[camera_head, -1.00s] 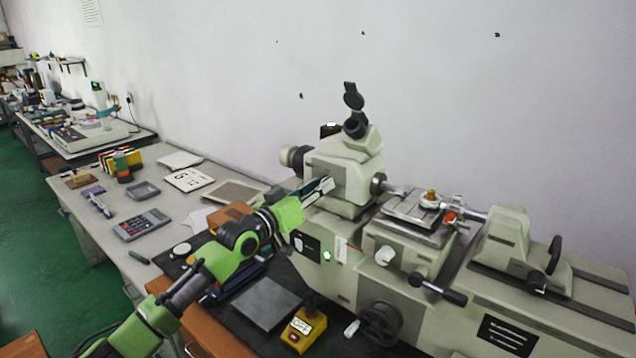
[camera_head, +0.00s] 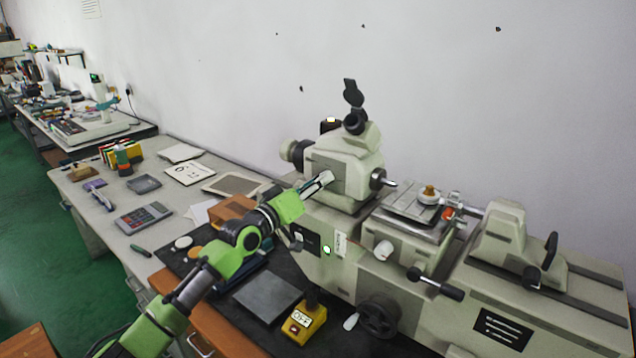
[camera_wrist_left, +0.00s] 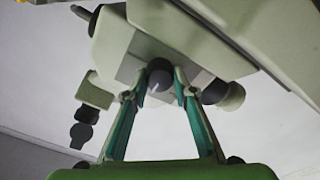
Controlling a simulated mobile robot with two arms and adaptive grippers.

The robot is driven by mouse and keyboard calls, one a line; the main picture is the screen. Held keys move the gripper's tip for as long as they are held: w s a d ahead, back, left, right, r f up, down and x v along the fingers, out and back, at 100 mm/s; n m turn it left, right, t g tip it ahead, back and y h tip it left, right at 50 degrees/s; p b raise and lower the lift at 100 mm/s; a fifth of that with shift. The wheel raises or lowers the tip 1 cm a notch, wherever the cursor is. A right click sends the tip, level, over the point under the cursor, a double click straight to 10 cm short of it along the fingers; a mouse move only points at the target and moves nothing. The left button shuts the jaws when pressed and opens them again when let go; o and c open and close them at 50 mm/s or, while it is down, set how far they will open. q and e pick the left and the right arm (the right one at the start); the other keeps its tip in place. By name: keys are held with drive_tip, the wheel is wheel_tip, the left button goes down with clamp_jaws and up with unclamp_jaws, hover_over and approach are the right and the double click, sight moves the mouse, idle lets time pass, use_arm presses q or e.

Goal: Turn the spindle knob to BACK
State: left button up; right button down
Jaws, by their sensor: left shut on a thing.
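The spindle knob (camera_wrist_left: 160,82) is a dark, round knob on the pale underside or face of the machine's head in the left wrist view. My left gripper (camera_wrist_left: 160,88) has its two teal-lined fingers on either side of it, shut on it. In the head view my left gripper (camera_head: 325,178) reaches the front of the grey-green machine head (camera_head: 345,165); its fingers hide the knob there. I cannot read any marking for BACK or the knob's turned position. My right gripper is not in view.
The long machine bed (camera_head: 520,300) fills the right, with a handwheel (camera_head: 380,322) and a dark-ended lever (camera_head: 440,284) in front. A yellow switch box (camera_head: 305,320) and a grey plate (camera_head: 268,297) lie on the black mat. A calculator (camera_head: 143,217) sits on the table at left.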

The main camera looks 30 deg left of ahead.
use_arm(q)
drive_tip(key=o, duration=0.8)
drive_tip(key=shift+s, duration=0.1)
drive_tip(key=s+a, duration=0.1)
drive_tip(key=s, duration=1)
drive_tip(key=shift+s+f, duration=0.35)
